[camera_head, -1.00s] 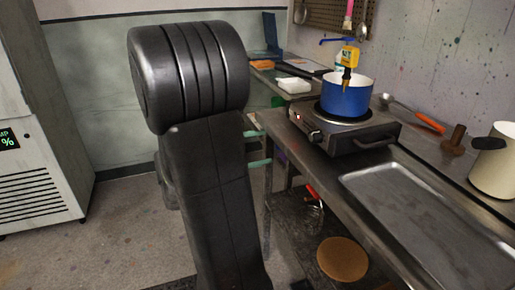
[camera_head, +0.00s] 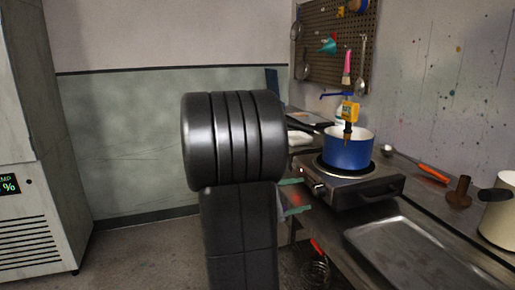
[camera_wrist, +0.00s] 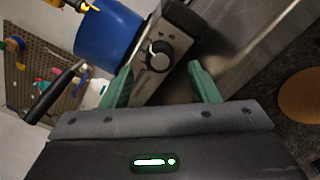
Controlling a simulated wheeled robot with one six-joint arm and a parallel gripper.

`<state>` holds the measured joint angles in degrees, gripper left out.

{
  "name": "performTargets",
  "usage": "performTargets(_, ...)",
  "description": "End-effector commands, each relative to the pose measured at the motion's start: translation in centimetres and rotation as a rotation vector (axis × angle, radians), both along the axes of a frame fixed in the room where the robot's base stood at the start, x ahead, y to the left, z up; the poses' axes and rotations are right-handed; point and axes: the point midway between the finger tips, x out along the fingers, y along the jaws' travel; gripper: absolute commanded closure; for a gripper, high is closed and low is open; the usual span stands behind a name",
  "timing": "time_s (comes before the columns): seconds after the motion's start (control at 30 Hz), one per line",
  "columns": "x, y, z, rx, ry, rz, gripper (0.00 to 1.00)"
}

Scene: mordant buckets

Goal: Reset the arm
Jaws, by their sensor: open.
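My gripper (camera_wrist: 163,86) has two green fingers, and in the wrist view they stand apart with nothing between them. In the head view its green fingertips (camera_head: 293,196) show just to the right of my dark arm, in front of the hot plate (camera_head: 358,190). Most of the gripper is hidden behind the arm there. In the wrist view the hot plate's front with its knob (camera_wrist: 158,55) lies beyond the fingers. A blue pot (camera_head: 348,152) stands on the hot plate, and a yellow device (camera_head: 349,112) is at its rim.
A metal tray (camera_head: 415,252) lies on the counter at the right front. A cream pot (camera_head: 499,222), a wooden piece (camera_head: 459,192) and an orange-handled tool (camera_head: 433,173) are behind it. A pegboard (camera_head: 335,50) hangs on the wall. A white cabinet (camera_head: 30,190) stands at left; open floor lies between.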

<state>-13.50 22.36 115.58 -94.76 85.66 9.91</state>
Motion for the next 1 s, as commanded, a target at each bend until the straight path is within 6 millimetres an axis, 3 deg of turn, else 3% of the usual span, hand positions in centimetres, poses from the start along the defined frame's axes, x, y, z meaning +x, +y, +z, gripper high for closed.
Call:
performTargets(0.2, 0.8, -2.4, 0.0, 0.000, 0.000, -0.002, 0.45)
performTargets(0.4, 1.2, -3.4, 0.0, -0.002, 0.000, 0.000, 0.45)
performTargets(0.83, 1.2, -3.5, 0.0, -0.001, 0.001, 0.001, 0.45)
performTargets(1.0, 1.0, -2.5, 0.0, -0.001, 0.001, 0.004, 0.45)
